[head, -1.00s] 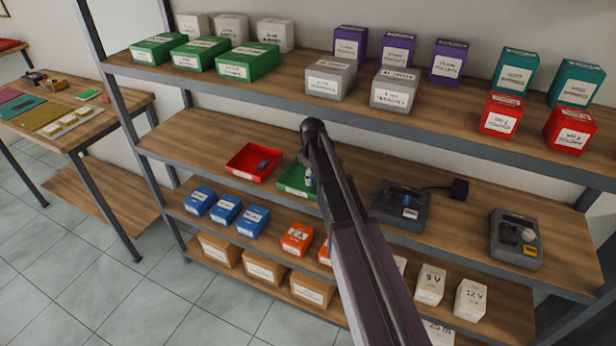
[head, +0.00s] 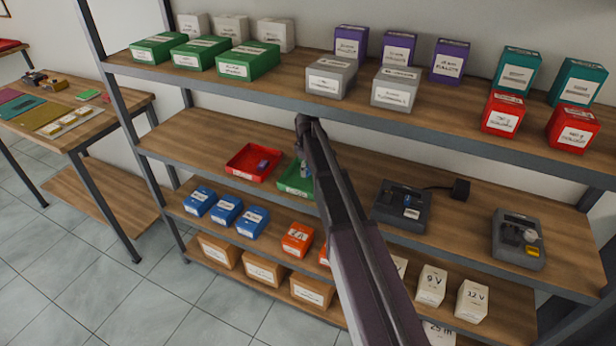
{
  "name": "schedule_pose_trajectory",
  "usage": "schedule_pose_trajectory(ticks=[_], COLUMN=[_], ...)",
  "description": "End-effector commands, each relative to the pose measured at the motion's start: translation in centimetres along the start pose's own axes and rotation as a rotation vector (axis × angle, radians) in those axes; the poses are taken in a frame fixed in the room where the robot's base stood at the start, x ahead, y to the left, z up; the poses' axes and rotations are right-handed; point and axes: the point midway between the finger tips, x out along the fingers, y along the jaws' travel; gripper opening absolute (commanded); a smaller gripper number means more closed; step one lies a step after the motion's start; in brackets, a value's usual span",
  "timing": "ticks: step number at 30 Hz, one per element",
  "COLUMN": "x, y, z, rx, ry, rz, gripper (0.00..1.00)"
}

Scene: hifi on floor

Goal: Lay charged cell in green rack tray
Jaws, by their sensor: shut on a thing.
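The green tray (head: 288,188) sits on the middle shelf, partly hidden behind my arm. My gripper (head: 302,164) points down over the green tray, small in view and partly covered by my arm. It is shut on a small bluish cell (head: 304,171), of which little shows. I cannot tell whether the cell touches the tray floor. A red tray (head: 236,165) stands just left of the green one, with a small blue cell (head: 262,165) lying in it.
A dark charger (head: 385,210) with a blue item and a grey device (head: 510,255) with a yellow part stand to the right on the same shelf. Blue boxes (head: 226,209) and orange boxes (head: 297,239) sit below.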

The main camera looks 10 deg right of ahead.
Motion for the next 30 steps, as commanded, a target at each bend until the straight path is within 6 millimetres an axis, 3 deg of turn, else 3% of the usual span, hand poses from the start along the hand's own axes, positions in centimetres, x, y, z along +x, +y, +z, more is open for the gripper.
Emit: schedule_pose_trajectory(ticks=[1, 9, 28, 29, 30], x=[0.9, 2.9, 3.5, 3.4, 3.4], y=[-0.1, -0.1, 0.0, 0.0, 0.0], z=[0.1, 0.1, 0.2, 0.2, 0.2], rx=[0.0, 0.0, 0.001, 0.001, 0.001], ry=[0.0, 0.0, 0.0, 0.0, 0.0], rz=[0.0, 0.0, 0.0, 0.0, 0.0], gripper=[0.12, 0.12, 0.12, 0.72, 0.84])
